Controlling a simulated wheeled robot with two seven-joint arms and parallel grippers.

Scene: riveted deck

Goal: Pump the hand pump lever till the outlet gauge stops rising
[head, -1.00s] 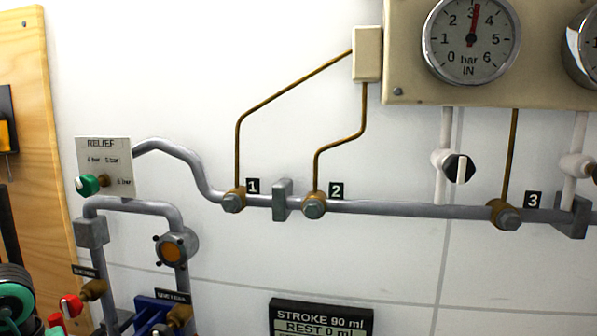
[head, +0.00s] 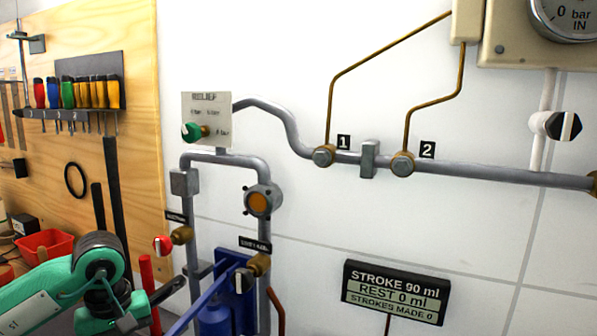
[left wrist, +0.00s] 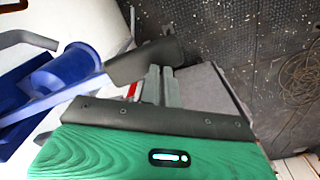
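The blue hand pump (head: 214,318) stands at the bottom of the head view, below the pipes. In the left wrist view its blue lever (left wrist: 75,93) runs up to a black grip (left wrist: 143,62). My left gripper (left wrist: 160,72) has its grey fingers close together right at this grip; whether they close around it is unclear. My green left arm enters the head view at lower left. The stroke display (head: 396,292) reads 90 ml stroke, rest 0 ml, strokes made 0. The inlet gauge (head: 570,15) is cut off, its needle hidden. The outlet gauge and my right gripper are out of view.
A relief plate (head: 207,112) with a green knob is on the wall. Grey pipes, a red-tipped valve (head: 165,243) and a second valve (head: 245,278) sit around the pump. A wooden tool board (head: 130,60) and red bin (head: 45,245) are at left.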

